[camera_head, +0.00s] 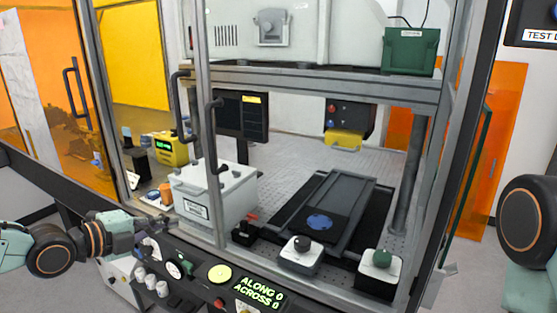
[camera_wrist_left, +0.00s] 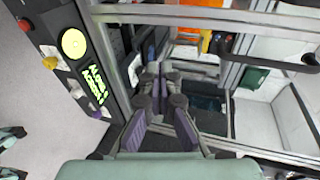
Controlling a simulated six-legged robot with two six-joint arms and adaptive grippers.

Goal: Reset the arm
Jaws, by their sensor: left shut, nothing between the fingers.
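My left arm comes in from the left in the head view. Its gripper (camera_head: 158,238) hangs over the left end of the control panel, beside the white box. The fingers are shut and empty. They also show in the left wrist view (camera_wrist_left: 159,72), their dark tips together in front of the enclosure's frame. Only a rounded part of my right arm shows at the right edge of the head view; its gripper is out of view.
The control panel (camera_head: 207,293) with knobs and a green ALONG/ACROSS display runs along the front. Behind it are a white box (camera_head: 214,197), a dark stage with a blue disc (camera_head: 319,222), and two knobbed boxes. Metal posts and door handles (camera_head: 213,135) stand close by.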

